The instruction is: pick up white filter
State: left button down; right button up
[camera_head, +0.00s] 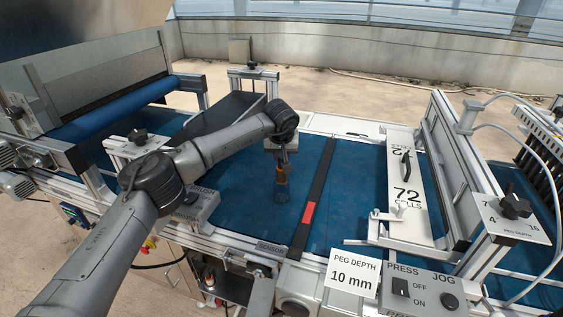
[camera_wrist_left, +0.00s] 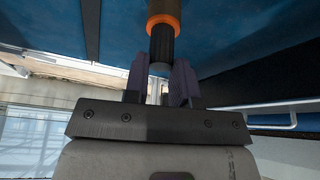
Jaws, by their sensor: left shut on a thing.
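My left gripper (camera_head: 282,160) points down over the blue belt (camera_head: 235,185) of the seeder. It is shut on a dark handle with an orange collar (camera_head: 282,172), whose dark, round lower end is at the belt; I cannot tell whether it touches. In the left wrist view, the fingers (camera_wrist_left: 160,78) stand on either side of the black handle (camera_wrist_left: 161,45), with the orange ring and a brown part beyond. I cannot make out a white filter in either view. My right gripper is not in view.
A dark strip with a red mark (camera_head: 308,213) crosses the belt right of the gripper. A white "72 cells" plate (camera_head: 407,205) and a metal frame stand farther right. A blue roller (camera_head: 115,108) and dark hopper (camera_head: 222,110) are at left. Control boxes line the front edge.

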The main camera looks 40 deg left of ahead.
pick_arm(q)
notch_tip(320, 180, up, 3)
jog(key=shift+r+p, duration=0.2)
jog(key=shift+p, duration=0.4)
notch_tip(320, 180, up, 3)
jog(key=p, duration=0.3)
jog(key=shift+r, duration=0.1)
